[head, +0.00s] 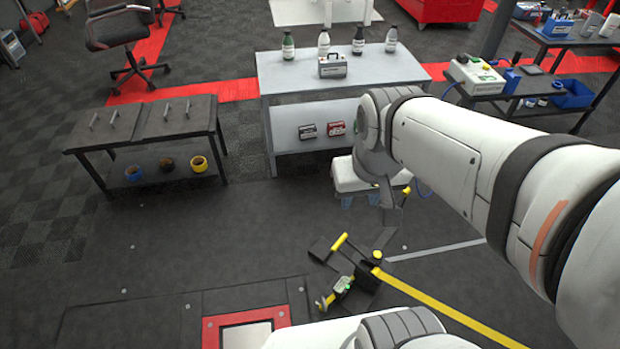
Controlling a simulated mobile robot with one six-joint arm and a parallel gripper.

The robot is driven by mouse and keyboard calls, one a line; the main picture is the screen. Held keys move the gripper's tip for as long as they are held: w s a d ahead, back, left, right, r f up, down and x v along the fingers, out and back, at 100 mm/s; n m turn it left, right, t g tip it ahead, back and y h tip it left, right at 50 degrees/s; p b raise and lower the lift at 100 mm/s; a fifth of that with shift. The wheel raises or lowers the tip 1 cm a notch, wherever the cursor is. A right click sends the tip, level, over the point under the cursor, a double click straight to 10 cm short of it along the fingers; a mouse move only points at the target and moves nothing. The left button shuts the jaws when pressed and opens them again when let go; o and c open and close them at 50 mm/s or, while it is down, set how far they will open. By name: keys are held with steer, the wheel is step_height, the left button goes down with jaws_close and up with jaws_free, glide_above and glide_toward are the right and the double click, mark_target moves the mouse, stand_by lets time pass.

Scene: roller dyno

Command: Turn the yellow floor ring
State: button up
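I cannot single out a yellow floor ring with certainty. On the dark floor at the lower middle lies a dark metal fitting (368,276) with yellow bars and a small green-and-white part. A narrow grey part below the wrist may be my gripper (391,215). Its fingers are not clear, and I cannot tell whether it touches anything.
A yellow roll (199,164) sits on the lower shelf of the dark bench (140,125). A grey table (420,72) with bottles stands behind my arm. A white stool (347,178) is partly hidden by the arm. A red-framed floor plate (213,332) lies at the front. The left floor is open.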

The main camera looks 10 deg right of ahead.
steer(key=shift+r, duration=0.1)
steer(key=w+a+f+y+b, duration=0.15)
steer(key=w+f+b, duration=0.5)
steer(key=f, duration=0.75)
steer(key=w+a+f+g+b, duration=0.1)
steer(key=w+a+f+b, duration=0.35)
steer(key=f, duration=1.05)
steer(key=w+a+f+b, duration=0.1)
steer(key=w+f+b, duration=0.65)
steer(key=f, duration=0.65)
steer(key=n+g+h+b, duration=0.1)
steer(key=h+b, duration=0.3)
steer(key=b, duration=0.5)
glide_toward(324, 303)
steer(key=b+x, duration=0.3)
steer(key=x, duration=0.5)
steer(key=shift+c, duration=0.4)
